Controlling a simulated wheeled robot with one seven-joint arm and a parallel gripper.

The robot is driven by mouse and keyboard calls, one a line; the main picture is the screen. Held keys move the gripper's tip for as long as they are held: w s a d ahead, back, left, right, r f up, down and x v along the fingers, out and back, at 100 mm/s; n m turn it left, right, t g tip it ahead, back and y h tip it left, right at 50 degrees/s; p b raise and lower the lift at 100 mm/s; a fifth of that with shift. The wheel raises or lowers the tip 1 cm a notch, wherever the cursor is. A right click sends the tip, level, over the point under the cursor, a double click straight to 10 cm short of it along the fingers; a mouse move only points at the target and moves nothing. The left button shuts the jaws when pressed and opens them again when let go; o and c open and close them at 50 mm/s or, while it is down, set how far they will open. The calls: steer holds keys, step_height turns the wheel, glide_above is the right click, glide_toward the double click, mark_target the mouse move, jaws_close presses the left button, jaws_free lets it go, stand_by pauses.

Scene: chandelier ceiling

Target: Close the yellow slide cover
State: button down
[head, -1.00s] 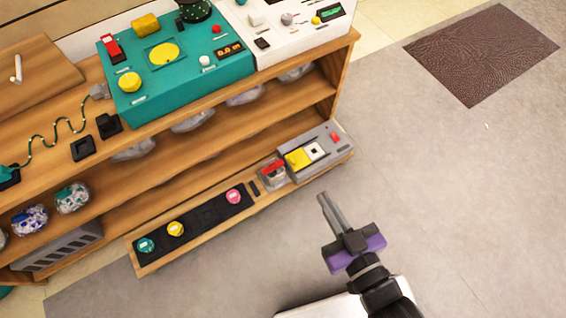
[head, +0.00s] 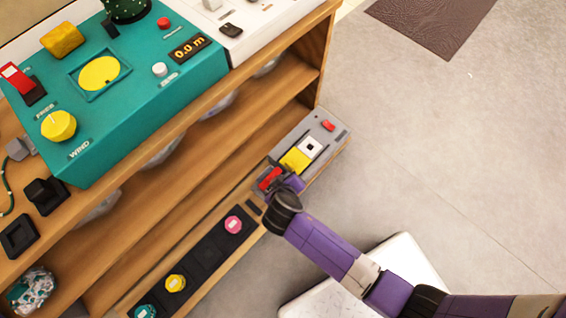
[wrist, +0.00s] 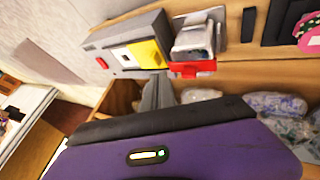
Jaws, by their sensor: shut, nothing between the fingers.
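The yellow slide cover (head: 294,161) is on a grey panel box (head: 331,139) on the low shelf. A white plate with a black square (head: 310,147) lies bare beside it. The cover also shows in the wrist view (wrist: 146,53), with the white plate (wrist: 122,57) to its left. My gripper (wrist: 158,78) is shut and empty, its fingertips close to the front edge of the yellow cover. I cannot tell whether they touch it. In the head view my arm and wrist hide the fingertips.
A red-fronted switch (head: 270,178) stands close beside the cover and shows right of my fingers in the wrist view (wrist: 193,68). A dark strip with coloured knobs (head: 205,252) lies further along the shelf. A teal console (head: 140,110) stands above.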

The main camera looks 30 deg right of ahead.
steer(key=b, duration=0.5)
glide_toward(287, 167)
steer(key=x, duration=0.4)
steer(key=shift+d, duration=0.15)
